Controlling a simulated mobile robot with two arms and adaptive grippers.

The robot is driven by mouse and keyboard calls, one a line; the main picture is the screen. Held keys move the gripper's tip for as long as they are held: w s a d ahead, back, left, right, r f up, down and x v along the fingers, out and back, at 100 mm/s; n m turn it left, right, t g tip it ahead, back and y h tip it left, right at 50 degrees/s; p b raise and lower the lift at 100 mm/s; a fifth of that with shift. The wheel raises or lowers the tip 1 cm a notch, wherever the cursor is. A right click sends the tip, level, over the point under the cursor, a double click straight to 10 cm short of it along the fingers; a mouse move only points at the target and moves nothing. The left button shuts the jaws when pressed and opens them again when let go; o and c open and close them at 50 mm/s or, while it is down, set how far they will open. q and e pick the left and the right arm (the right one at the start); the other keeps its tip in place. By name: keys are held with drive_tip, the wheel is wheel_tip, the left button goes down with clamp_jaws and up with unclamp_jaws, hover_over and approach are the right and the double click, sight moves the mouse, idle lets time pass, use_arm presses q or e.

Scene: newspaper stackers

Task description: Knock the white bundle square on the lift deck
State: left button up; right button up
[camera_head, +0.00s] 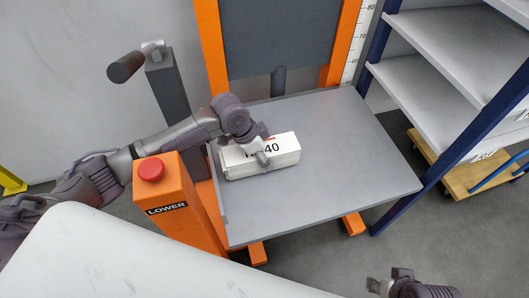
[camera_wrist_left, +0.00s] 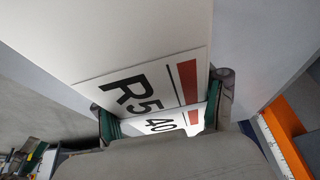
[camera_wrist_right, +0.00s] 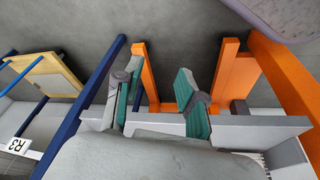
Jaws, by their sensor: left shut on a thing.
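The white bundle (camera_head: 288,153) lies on the left part of the grey lift deck (camera_head: 350,150), its long sides looking roughly in line with the deck's front and back edges. Its label ends in "40"; the left wrist view shows the label (camera_wrist_left: 150,95) reading "R5" and "40" with a red bar. My left gripper (camera_head: 262,152) is over the bundle's middle, shut on it, with one finger at each side (camera_wrist_left: 165,115). The fingers hide part of the label. My right gripper (camera_head: 385,288) is low at the right, off the deck; its fingers (camera_wrist_right: 158,90) are apart and empty.
An orange post with a red button (camera_head: 150,169) marked "LOWER" stands left of the deck. A thin lip (camera_head: 217,185) runs along the deck's left edge. Blue-framed shelves (camera_head: 440,80) stand at the right. The deck's right half is clear.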

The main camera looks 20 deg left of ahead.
use_arm(q)
drive_tip(key=shift+a+r, duration=0.15)
use_arm(e)
drive_tip(key=shift+w+f, duration=0.35)
drive_tip(key=shift+w, duration=0.05)
drive_tip(key=shift+f, duration=0.15)
use_arm(q)
drive_tip(key=shift+s, duration=0.1)
use_arm(e)
drive_tip(key=shift+a+f, duration=0.1)
drive_tip(key=shift+f, duration=0.1)
use_arm(q)
drive_tip(key=shift+a+p, duration=0.1)
drive_tip(key=shift+p, duration=0.2)
use_arm(e)
drive_tip(key=shift+f, duration=0.15)
drive_tip(key=shift+f, duration=0.25)
use_arm(q)
drive_tip(key=shift+s+a, duration=0.15)
drive_tip(key=shift+a, duration=0.05)
use_arm(e)
drive_tip(key=shift+w+f, duration=0.1)
drive_tip(key=shift+f, duration=0.35)
use_arm(q)
drive_tip(key=shift+a, duration=0.1)
use_arm(e)
drive_tip(key=shift+f, duration=0.25)
